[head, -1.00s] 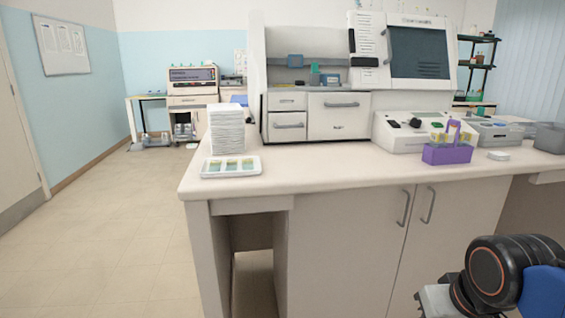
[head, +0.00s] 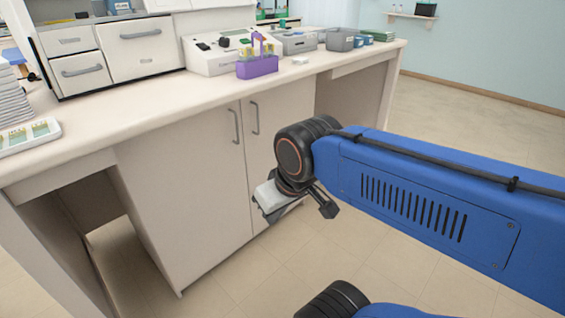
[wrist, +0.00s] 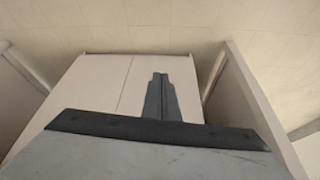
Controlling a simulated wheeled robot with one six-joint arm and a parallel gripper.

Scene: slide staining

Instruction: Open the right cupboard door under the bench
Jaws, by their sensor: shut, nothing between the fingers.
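The right cupboard door (head: 282,125) is closed under the bench, with a grey upright bar handle (head: 255,117) near its left edge. The left door (head: 185,185) is also closed, with its own handle (head: 236,126) just across the seam. My gripper is in front of the right door, below and to the right of its handle, apart from it; my arm and wrist partly cover that door. In the wrist view my gripper (wrist: 158,76) shows dark fingers together, empty, in front of the pale cupboard panels. No handle shows in the wrist view.
The bench top (head: 130,112) carries a purple rack (head: 257,67), a white instrument (head: 215,54) and a slide tray (head: 30,135). An open knee space lies left of the cupboard. The floor (head: 450,130) to the right of the bench is clear.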

